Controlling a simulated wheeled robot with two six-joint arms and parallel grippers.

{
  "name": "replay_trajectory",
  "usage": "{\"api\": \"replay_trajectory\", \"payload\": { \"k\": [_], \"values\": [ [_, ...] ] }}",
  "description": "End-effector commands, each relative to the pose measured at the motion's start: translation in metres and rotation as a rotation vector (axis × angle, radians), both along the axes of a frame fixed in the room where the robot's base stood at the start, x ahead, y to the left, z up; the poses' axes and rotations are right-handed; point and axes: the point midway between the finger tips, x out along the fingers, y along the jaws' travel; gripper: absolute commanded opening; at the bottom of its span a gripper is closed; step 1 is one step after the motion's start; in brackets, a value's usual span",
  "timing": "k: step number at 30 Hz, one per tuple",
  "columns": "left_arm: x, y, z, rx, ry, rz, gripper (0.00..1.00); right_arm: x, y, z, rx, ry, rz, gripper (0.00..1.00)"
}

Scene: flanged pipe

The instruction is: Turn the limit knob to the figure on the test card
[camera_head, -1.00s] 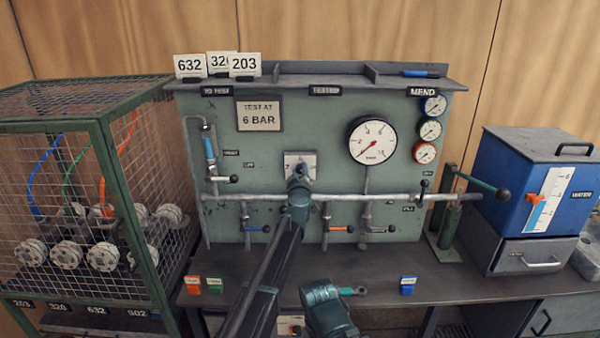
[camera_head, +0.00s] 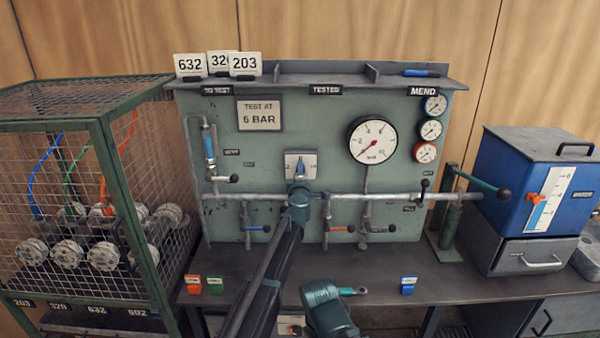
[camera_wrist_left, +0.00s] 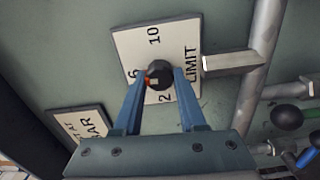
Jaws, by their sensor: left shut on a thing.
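The test card (camera_head: 260,116) on the panel reads "TEST AT 6 BAR". The limit plate (camera_head: 292,163) is on the panel's middle, with figures 2, 6 and 10 and the word LIMIT legible in the left wrist view (camera_wrist_left: 180,35). The dark round limit knob (camera_wrist_left: 159,73) is at the plate's centre, with a red mark on its side towards the 6. My left gripper (camera_head: 299,168) has its two blue fingers (camera_wrist_left: 158,84) shut on the knob. In the head view the fingers hide the knob.
A pipe (camera_head: 380,197) with several valve levers crosses the panel below the plate. A large gauge (camera_head: 372,140) is to the right. A wire cage (camera_head: 105,180) stands left and a blue water box (camera_head: 525,190) right. Small coloured blocks sit along the bench front.

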Motion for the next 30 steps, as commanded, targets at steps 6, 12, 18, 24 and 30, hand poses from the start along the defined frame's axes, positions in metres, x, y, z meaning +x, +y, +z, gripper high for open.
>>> {"api": "replay_trajectory", "payload": {
  "k": [6, 12, 18, 24, 30],
  "values": [
    [-0.0011, 0.0005, -0.0006, -0.053, 0.0, 0.001, 0.0, 0.0, 0.0, -0.0005, 0.0, 0.0, 0.0, 0.5],
    [-0.0012, 0.0005, -0.0007, -0.067, 0.0, 0.001, 0.0, 0.0, 0.0, -0.0006, 0.0, 0.0, 0.0, 0.5],
    [-0.0013, 0.0005, -0.0007, -0.067, 0.0, 0.001, 0.0, 0.0, 0.0, -0.0006, 0.0, 0.0, 0.0, 0.5],
    [-0.0013, 0.0005, -0.0007, -0.066, 0.0, 0.001, 0.56, 0.0, 0.0, -0.0006, 0.0, 0.0, 0.0, 0.5],
    [-0.0008, 0.0003, -0.0005, -0.066, 0.0, 0.0, 0.7, 0.0, -0.0001, -0.0005, 0.0, 0.0, 0.0, 0.5]
  ]
}}
